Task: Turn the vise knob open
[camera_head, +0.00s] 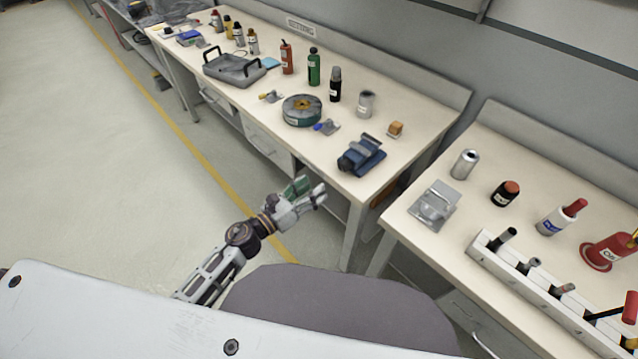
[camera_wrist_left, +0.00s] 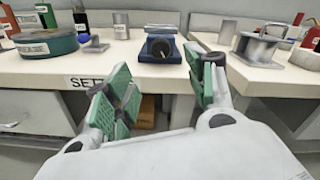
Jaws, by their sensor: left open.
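The blue vise (camera_head: 361,154) sits near the front right corner of the middle bench. In the left wrist view the vise (camera_wrist_left: 160,48) faces me, with a round dark knob (camera_wrist_left: 161,48) at its front. My left gripper (camera_head: 311,192) is in front of the bench edge, short of the vise and apart from it. In the left wrist view its two green-padded fingers (camera_wrist_left: 165,88) are spread with nothing between them, and the vise shows beyond the gap. My right gripper is in neither view.
A round green tin (camera_head: 302,110), a grey can (camera_head: 366,103) and a small orange-brown block (camera_head: 396,129) stand around the vise. A second bench (camera_head: 400,223) on the right carries a metal fixture (camera_head: 434,206) and bottles. A gap separates the benches. Open floor (camera_head: 90,170) lies left.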

